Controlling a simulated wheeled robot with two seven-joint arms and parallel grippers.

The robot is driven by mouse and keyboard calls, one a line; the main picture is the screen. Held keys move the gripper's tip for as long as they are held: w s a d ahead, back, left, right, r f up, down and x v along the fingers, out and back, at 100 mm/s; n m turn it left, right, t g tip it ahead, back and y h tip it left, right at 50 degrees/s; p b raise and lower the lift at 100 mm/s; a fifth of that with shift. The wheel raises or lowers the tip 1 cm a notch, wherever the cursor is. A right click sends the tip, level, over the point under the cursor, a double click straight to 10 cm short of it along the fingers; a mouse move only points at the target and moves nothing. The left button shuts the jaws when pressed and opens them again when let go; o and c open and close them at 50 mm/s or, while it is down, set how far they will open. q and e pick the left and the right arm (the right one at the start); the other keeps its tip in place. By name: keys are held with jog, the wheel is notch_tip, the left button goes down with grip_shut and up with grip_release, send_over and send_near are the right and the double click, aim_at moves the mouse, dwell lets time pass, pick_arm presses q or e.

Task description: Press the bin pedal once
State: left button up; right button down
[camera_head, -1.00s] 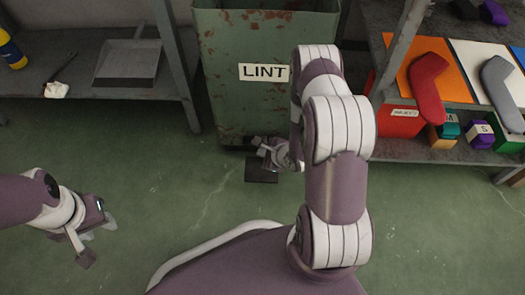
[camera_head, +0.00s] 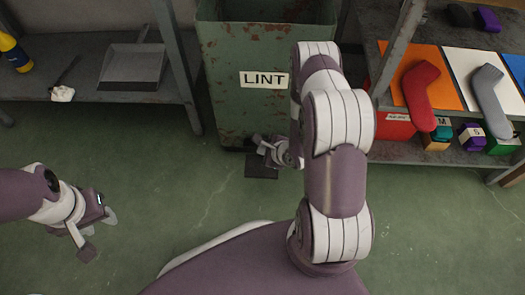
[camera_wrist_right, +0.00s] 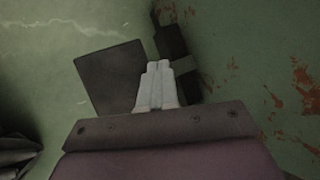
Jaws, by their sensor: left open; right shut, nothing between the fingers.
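The green, rust-spotted bin (camera_head: 225,100) with the LINT label (camera_head: 264,80) stands at the top centre of the head view. Its dark pedal (camera_head: 258,168) sticks out low at its front, and the pedal plate also shows in the right wrist view (camera_wrist_right: 108,78). My right gripper (camera_head: 266,150) is down at the pedal, with its fingers shut and empty. In the right wrist view its fingertips (camera_wrist_right: 160,66) overlap the pedal's edge; I cannot tell whether they touch it. My left gripper (camera_head: 98,232) is open and empty over the floor at the left.
A shelf on the left holds a dustpan (camera_head: 133,67), a yellow bottle (camera_head: 14,52) and a brush (camera_head: 63,92). A shelf on the right holds a red sock form (camera_head: 421,92), a grey one (camera_head: 491,100) and several small boxes. The green floor between is clear.

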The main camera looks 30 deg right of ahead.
jog(key=shift+w+r, duration=0.1)
jog(key=shift+w, duration=0.05)
jog(key=shift+d+r, duration=0.1)
jog(key=shift+r, duration=0.05)
jog(key=r+p, duration=0.5)
jog(key=shift+w+d, duration=0.1)
jog(key=shift+w, duration=0.1)
jog(key=shift+f, duration=0.15)
dwell(0.6)
